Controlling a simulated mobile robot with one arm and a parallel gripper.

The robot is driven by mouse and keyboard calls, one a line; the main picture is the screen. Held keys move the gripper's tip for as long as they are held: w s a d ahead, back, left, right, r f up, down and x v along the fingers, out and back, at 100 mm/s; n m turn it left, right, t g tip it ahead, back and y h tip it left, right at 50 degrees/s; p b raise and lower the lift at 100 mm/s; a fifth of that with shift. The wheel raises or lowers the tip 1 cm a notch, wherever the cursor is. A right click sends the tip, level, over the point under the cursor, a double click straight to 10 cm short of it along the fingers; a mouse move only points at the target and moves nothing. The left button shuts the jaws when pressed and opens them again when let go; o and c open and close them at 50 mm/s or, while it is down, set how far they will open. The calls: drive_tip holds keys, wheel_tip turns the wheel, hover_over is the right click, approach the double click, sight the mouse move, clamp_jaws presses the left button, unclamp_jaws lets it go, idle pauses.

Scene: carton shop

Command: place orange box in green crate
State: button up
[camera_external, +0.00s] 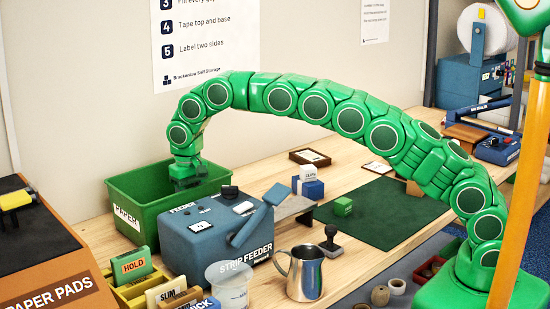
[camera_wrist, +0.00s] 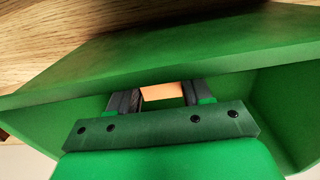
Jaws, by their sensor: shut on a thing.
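The green crate (camera_external: 150,222), labelled PAPER, stands on the wooden bench at the left in the external view. My gripper (camera_external: 187,177) points down into the crate's opening, and the near wall hides what is below its fingers. In the wrist view the crate's green wall (camera_wrist: 200,65) and inside surround my gripper (camera_wrist: 160,100). The jaws are shut on the orange box (camera_wrist: 162,91), of which a small orange face shows between the fingers. The box is hidden in the external view. I cannot tell whether it touches the crate floor.
The blue strip feeder (camera_external: 215,235) stands close to the right of the crate. A steel jug (camera_external: 304,272), a clear measuring cup (camera_external: 228,285) and a stamp (camera_external: 329,240) stand nearer the front. A green cube (camera_external: 343,206) lies on the dark green mat (camera_external: 385,215).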

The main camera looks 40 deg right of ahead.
drive_tip(key=shift+f, duration=2.45)
drive_tip(key=shift+f, duration=0.15)
drive_tip(key=o, duration=1.1)
drive_tip(key=shift+o, duration=0.2)
wheel_tip(320, 180, up, 10)
drive_tip(key=shift+r, duration=1.15)
